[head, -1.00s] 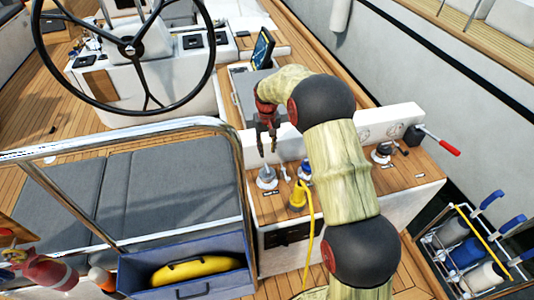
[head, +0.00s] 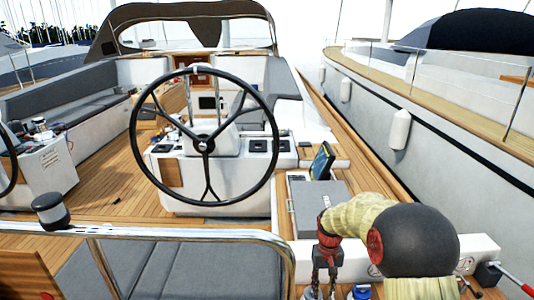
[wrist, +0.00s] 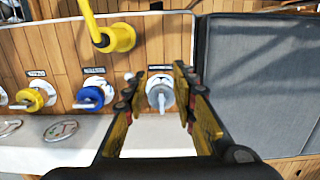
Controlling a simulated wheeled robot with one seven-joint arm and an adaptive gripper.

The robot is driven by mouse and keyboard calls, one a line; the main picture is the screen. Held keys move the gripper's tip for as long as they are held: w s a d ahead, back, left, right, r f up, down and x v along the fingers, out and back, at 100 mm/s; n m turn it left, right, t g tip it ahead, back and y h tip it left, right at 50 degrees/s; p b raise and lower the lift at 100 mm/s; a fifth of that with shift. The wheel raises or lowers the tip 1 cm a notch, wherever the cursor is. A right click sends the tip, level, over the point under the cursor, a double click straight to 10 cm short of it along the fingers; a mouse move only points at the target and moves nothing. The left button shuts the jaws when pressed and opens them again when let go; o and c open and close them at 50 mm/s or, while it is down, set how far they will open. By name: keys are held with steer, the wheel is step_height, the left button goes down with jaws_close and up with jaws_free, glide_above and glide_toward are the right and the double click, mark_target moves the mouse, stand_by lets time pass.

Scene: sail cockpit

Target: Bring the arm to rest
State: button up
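My arm reaches out at the lower right of the head view, with its pale sleeve and dark round joint. My gripper (head: 325,284) points down over the wooden control panel, and its tips are near the bottom edge of that view. In the wrist view my gripper (wrist: 159,80) is open, its two fingers apart with nothing held between them. A grey-white knob (wrist: 160,97) on the panel shows between the fingers; I cannot tell how far below the tips it is.
A blue knob (wrist: 92,96), a yellow knob (wrist: 35,99) and a yellow plug (wrist: 118,38) with its cable are on the panel. Grey cushions (wrist: 255,80) lie beside it. In the head view, a steering wheel (head: 204,143) and a steel rail (head: 190,231) stand left of my arm.

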steer(key=s+r+t, duration=0.3)
steer(key=s+r, duration=0.8)
steer(key=s, duration=0.4)
steer(key=s+r+t+b, duration=0.1)
steer(key=s+r+t, duration=0.2)
steer(key=s+r, duration=0.9)
steer(key=shift+s+r+t, duration=0.15)
steer(key=shift+s+t, duration=0.15)
steer(key=shift+s, duration=1.5)
